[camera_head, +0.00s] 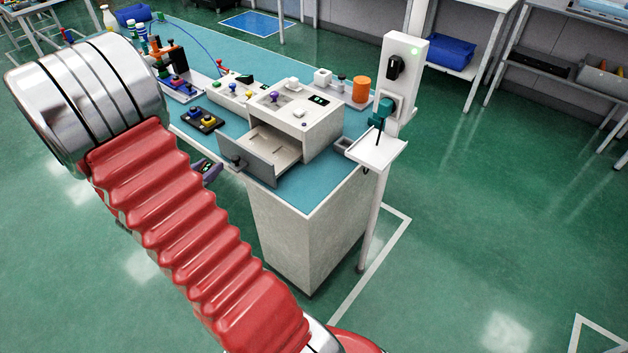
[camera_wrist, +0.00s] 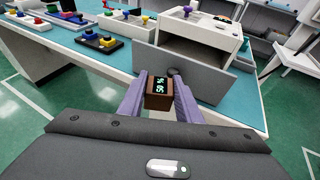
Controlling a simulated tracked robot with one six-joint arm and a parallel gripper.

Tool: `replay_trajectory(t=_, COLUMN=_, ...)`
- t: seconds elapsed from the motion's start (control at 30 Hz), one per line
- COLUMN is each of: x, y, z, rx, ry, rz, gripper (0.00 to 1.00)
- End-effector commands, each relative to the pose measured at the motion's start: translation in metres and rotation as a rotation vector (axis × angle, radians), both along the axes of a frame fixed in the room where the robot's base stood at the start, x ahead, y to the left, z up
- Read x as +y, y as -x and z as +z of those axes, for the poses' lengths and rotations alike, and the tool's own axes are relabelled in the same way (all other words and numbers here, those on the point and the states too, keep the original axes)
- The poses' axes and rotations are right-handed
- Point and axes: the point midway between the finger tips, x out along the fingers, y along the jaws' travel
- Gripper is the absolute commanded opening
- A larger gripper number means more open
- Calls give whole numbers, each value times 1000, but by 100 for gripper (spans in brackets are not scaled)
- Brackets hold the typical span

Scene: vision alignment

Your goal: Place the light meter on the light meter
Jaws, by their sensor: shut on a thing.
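The light meter (camera_wrist: 158,101) is a small brown block with a lit green display on a dark face. My gripper (camera_wrist: 158,92) is shut on it, with a purple finger on each side. In the head view my gripper (camera_head: 208,170) is small and partly hidden behind my red arm, left of the open drawer (camera_head: 270,150). In the wrist view the meter is in front of the grey drawer front (camera_wrist: 185,78), overlapping its lower left; I cannot tell if they touch. A second green display (camera_head: 318,100) sits on the white cabinet; I cannot tell whether it is a light meter.
The white cabinet (camera_head: 298,122) stands on the teal bench (camera_head: 225,132). A white post (camera_head: 402,75) with a teal tool (camera_head: 384,112) stands at the right.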

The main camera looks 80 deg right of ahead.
Motion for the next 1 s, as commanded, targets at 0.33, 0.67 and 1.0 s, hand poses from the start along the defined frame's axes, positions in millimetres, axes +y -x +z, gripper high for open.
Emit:
replay_trajectory(t=0.33, x=-78, y=100, z=34, rx=0, ry=8, rz=-184, gripper=5)
replay_trajectory(t=0.67, x=-125, y=207, z=42, rx=12, ry=18, rz=-350, gripper=5)
replay_trajectory(t=1.0, x=-141, y=271, z=14, rx=17, ry=25, rz=-439, gripper=5)
